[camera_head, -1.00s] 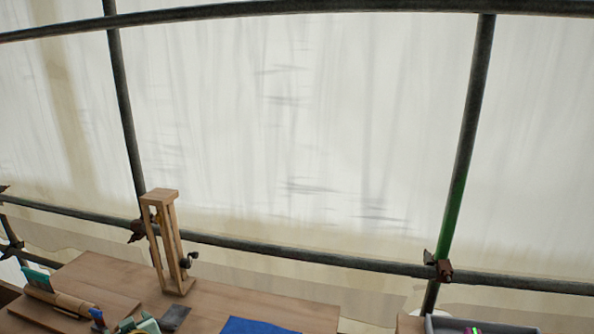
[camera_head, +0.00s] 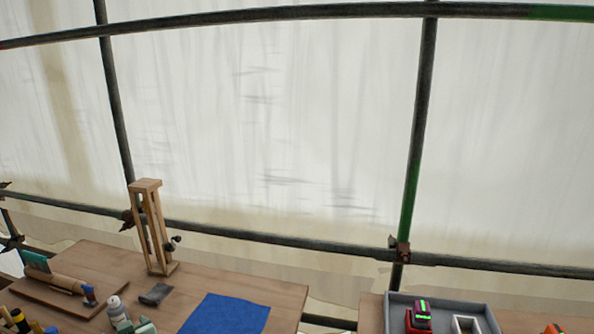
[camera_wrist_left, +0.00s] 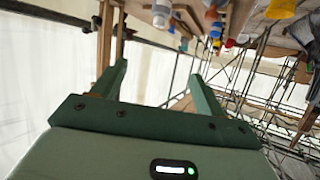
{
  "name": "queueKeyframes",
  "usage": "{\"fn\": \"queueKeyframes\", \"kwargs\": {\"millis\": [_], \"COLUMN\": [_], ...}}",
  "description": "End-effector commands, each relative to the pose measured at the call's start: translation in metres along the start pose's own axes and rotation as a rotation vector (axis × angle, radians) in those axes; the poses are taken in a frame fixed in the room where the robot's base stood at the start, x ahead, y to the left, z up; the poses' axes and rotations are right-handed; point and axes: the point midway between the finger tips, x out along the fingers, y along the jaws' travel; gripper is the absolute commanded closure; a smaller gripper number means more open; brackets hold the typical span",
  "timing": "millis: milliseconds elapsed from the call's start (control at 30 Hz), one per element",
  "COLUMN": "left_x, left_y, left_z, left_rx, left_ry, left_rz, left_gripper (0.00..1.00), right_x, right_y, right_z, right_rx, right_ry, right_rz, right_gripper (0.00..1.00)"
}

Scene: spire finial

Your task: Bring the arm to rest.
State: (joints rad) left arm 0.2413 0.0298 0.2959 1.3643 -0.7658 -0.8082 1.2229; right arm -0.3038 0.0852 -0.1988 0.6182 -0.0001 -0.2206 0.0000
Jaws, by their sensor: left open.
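My left gripper (camera_wrist_left: 158,71) shows in the left wrist view with its two green fingers spread apart and nothing between them. Pale sheeting is behind the gap, and the bench items near the top of that view are beyond the fingertips. The picture there is strongly tilted.
A wooden bench (camera_head: 224,285) carries a wooden frame stand (camera_head: 154,228), a blue cloth (camera_head: 228,314), a dark block (camera_head: 155,294) and bottles at left. A grey tray (camera_head: 484,309) sits on a second surface at right. Scaffold poles (camera_head: 416,130) and white sheeting (camera_head: 270,120) stand behind.

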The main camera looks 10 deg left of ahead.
Motion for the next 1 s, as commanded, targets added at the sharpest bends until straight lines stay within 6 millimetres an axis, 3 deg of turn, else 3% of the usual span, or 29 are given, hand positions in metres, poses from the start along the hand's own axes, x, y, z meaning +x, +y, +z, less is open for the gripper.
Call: {"fn": "queueKeyframes", "kwargs": {"millis": [367, 667, 1000], "left_x": [-0.048, -0.128, -0.233], "left_y": [-0.026, -0.046, -0.064], "left_z": [0.017, 0.044, 0.071], "left_rx": [0.29, 0.674, 1.103], "left_ry": [-0.04, -0.128, -0.22], "left_rz": [0.003, 0.101, 0.336], "left_gripper": [0.27, 0.27, 0.27], "right_x": [0.001, 0.0, 0.0], "right_y": [-0.01, -0.002, -0.002], "right_z": [-0.013, -0.005, -0.004], "right_rx": [0.006, 0.0, 0.001], "right_ry": [0.02, 0.008, 0.006], "right_rz": [-0.012, -0.002, -0.002], "right_gripper": [0.47, 0.47, 0.47]}}
